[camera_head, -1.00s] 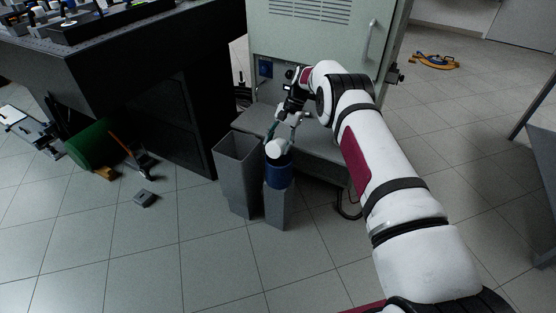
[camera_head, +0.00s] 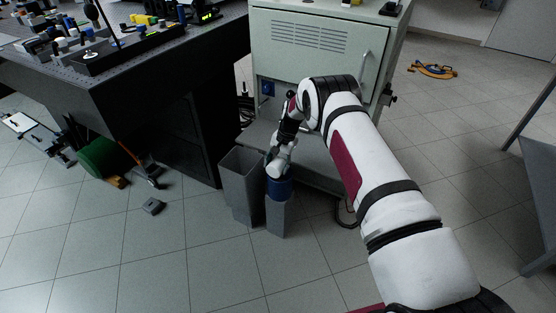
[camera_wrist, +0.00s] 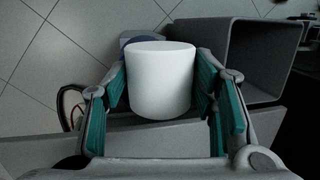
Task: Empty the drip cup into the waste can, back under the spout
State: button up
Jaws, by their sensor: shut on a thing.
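A plain white cup (camera_wrist: 162,80) sits between the teal finger pads of my gripper (camera_wrist: 162,95) in the wrist view, and the gripper is shut on it. In the head view, the cup (camera_head: 274,170) shows at the end of my gripper (camera_head: 277,160), close to a blue round container on a grey stand. Its opening and contents cannot be made out. A tall grey open bin (camera_head: 241,188), likely the waste can, stands just left of it; its mouth also shows in the wrist view (camera_wrist: 240,50). I cannot make out the spout.
The blue container (camera_head: 279,190) sits on a slim grey stand (camera_head: 277,216) beside the bin. A pale green cabinet (camera_head: 310,50) with a low grey shelf stands behind. A dark optics bench (camera_head: 150,80) is left. A small grey block (camera_head: 152,206) lies on open floor.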

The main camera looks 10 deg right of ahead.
aim_at(274, 173)
dwell(0.3)
jog(key=shift+s+p, duration=0.1)
jog(key=shift+p, duration=0.2)
jog(key=shift+s+a+t+h+p, duration=0.15)
jog(key=shift+t+h+p, duration=0.3)
jog(key=shift+p, duration=0.45)
jog(key=t+h+p, duration=0.1)
jog(key=p, duration=0.1)
jog(key=shift+s+f+p, duration=0.1)
jog(key=shift+f+p, duration=0.1)
jog(key=shift+p, duration=0.1)
jog(key=shift+s+a+f+n+t+h+p, duration=0.1)
jog(key=shift+f+n+t+h+p, duration=0.05)
jog(key=shift+t+h+p, duration=0.4)
jog(key=shift+s+a+f+n+t+h+p, duration=0.15)
jog(key=shift+t+h+p, duration=0.15)
jog(key=shift+t+p, duration=0.35)
jog(key=shift+w+f+t+h+b, duration=0.1)
jog(key=shift+f+t+h+b, duration=0.3)
jog(key=shift+t+h, duration=0.5)
jog(key=t+b, duration=0.1)
jog(key=f+t+h+b, duration=0.1)
jog(key=shift+a+n+b, duration=0.1)
jog(key=shift+n+b, duration=0.2)
jog(key=shift+b, duration=0.1)
jog(key=t+h+b, duration=0.1)
jog(key=b, duration=0.3)
jog(key=shift+f+t, duration=0.15)
jog(key=shift+t, duration=0.2)
